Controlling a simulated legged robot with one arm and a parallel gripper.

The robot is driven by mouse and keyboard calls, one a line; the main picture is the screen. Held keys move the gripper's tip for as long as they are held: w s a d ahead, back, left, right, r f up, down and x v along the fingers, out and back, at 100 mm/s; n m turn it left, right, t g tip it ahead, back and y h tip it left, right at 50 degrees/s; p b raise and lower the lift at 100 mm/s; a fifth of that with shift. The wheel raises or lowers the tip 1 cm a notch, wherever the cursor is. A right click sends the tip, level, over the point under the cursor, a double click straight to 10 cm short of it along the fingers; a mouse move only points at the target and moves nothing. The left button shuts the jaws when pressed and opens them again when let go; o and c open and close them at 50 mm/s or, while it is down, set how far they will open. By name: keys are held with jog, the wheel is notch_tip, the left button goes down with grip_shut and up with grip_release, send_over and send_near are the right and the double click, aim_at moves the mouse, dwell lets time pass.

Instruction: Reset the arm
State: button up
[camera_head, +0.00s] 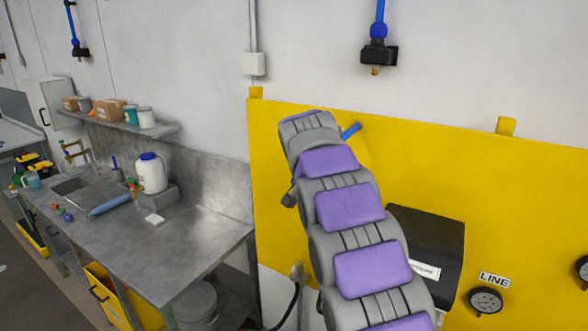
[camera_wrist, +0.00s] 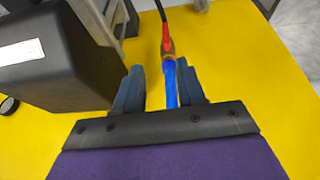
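My arm reaches up across the yellow panel (camera_head: 520,190) in the head view, and its body hides my gripper there. In the wrist view my gripper (camera_wrist: 161,68) has its two dark fingers apart. A blue bar (camera_wrist: 171,85) runs between them, closer to the right finger. A gap shows between the bar and the left finger; I cannot tell whether the right finger touches it. The bar meets a brass-coloured piece (camera_wrist: 167,46) with a red part beyond. A blue bar also sticks out beside my arm's far end in the head view (camera_head: 350,131).
A black box with a white label (camera_head: 432,250) is on the panel beside my arm; it also shows in the wrist view (camera_wrist: 50,65). Gauges (camera_head: 486,300) sit at lower right. A metal bench (camera_head: 190,230) with a white jug (camera_head: 151,175) stands left. A black-and-blue fitting (camera_head: 379,52) hangs above.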

jog(key=s+d+f+n+g+y, duration=0.15)
jog(key=s+f, duration=0.25)
jog(key=s, duration=1.3)
jog(key=s+d+f+n+g, duration=0.1)
jog(key=s+f+n+g, duration=0.2)
jog(key=s, duration=1.3)
jog(key=s+d+f+n+g+y, duration=0.15)
jog(key=s+f, duration=0.35)
jog(key=s, duration=1.2)
jog(key=w+b+x, duration=0.3)
jog(key=b+x, duration=1.2)
jog(key=shift+w+f+t+b, duration=0.3)
jog(key=shift+w+f+t, duration=0.15)
jog(key=shift+f, duration=0.2)
